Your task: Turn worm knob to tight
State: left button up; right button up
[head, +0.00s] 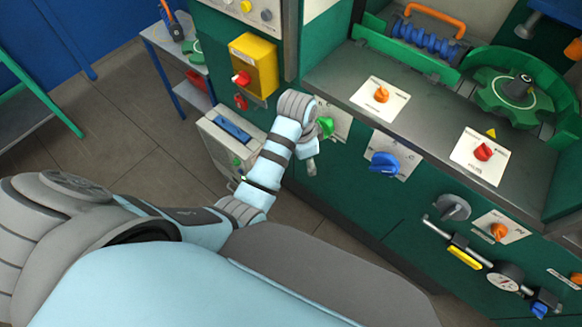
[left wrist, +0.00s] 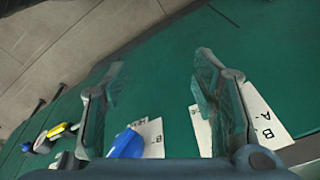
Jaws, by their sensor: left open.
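Several knobs sit on white plates, and their small labels are too small to read in the head view, so I cannot tell which is the worm knob. An orange knob (head: 381,94) is on the bench ledge nearest the blue worm screw (head: 424,40). A red knob (head: 483,152) is on the ledge near the green gear (head: 515,93). A green knob (head: 326,126) and a blue knob (head: 384,163) are on the front panel. My left gripper (head: 311,166) is beside the green knob. In the left wrist view it (left wrist: 155,95) is open and empty, with the blue knob (left wrist: 127,144) beyond it.
A grey knob (head: 452,207), an orange knob (head: 499,231), a yellow-handled lever (head: 465,257) and a gauge (head: 505,277) are lower right. The floor (head: 115,120) at left is clear.

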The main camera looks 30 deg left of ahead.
pick_arm(q)
jog(key=shift+n+t, duration=0.3)
jog(key=shift+n, duration=0.5)
jog(key=shift+s+a+f, duration=0.35)
jog(key=shift+s, duration=0.2)
jog(key=shift+s+a+f, duration=0.35)
jog(key=shift+s+a, duration=0.05)
jog(key=shift+s, duration=0.2)
jog(key=shift+s+a+f, duration=0.35)
jog(key=shift+s, duration=0.2)
